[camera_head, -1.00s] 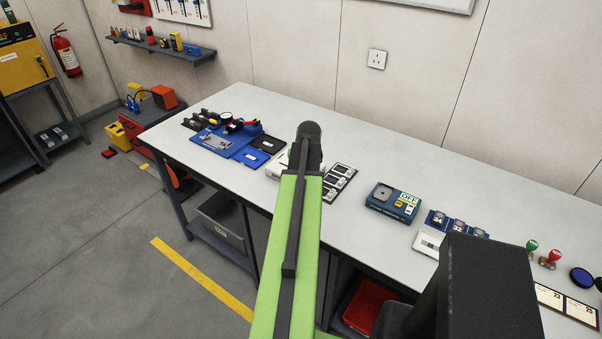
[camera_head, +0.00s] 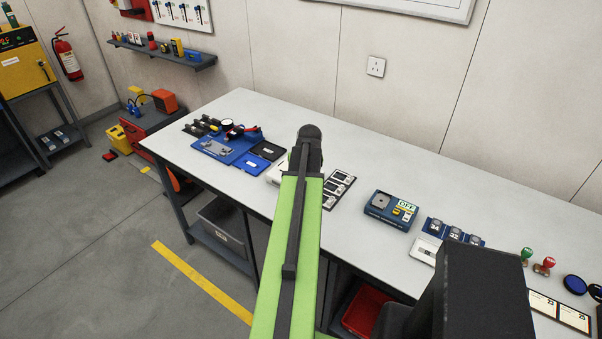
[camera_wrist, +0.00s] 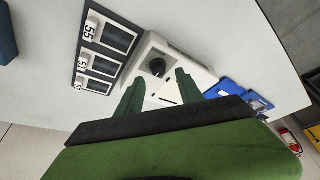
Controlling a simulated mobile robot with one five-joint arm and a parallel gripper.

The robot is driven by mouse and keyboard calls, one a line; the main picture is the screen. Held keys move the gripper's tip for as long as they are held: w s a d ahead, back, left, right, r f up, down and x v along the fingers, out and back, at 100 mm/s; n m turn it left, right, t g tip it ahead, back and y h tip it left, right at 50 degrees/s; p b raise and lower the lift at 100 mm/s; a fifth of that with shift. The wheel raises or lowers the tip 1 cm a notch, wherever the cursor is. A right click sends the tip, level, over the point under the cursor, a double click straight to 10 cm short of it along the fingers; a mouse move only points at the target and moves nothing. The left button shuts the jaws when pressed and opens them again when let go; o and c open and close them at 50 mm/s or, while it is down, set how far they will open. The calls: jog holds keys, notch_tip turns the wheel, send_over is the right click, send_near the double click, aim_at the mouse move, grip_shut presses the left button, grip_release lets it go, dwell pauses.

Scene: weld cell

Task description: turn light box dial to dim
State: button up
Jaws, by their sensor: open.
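The light box, a white box (camera_wrist: 185,72), lies on the grey bench in the wrist view. A round black dial (camera_wrist: 157,67) sits on its face, with a dark mark below it. My gripper (camera_wrist: 158,88) has two green fingers set apart, one on each side of the dial in the picture, with nothing between them. I cannot tell how far the fingertips are from the box. In the head view, only the left part of the white box (camera_head: 277,172) shows beside my green arm; the dial and my gripper are hidden there.
A dark panel with three framed numbered plates (camera_wrist: 104,55) lies close beside the light box; it also shows in the head view (camera_head: 339,188). A blue tray (camera_head: 222,147) and blue and black plates lie left of it. A blue device marked OFF (camera_head: 392,209) stands to the right.

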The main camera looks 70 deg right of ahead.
jog(key=p+v, duration=1.1)
jog(key=v, duration=0.3)
jog(key=shift+w+d, duration=0.1)
jog(key=shift+d, duration=0.05)
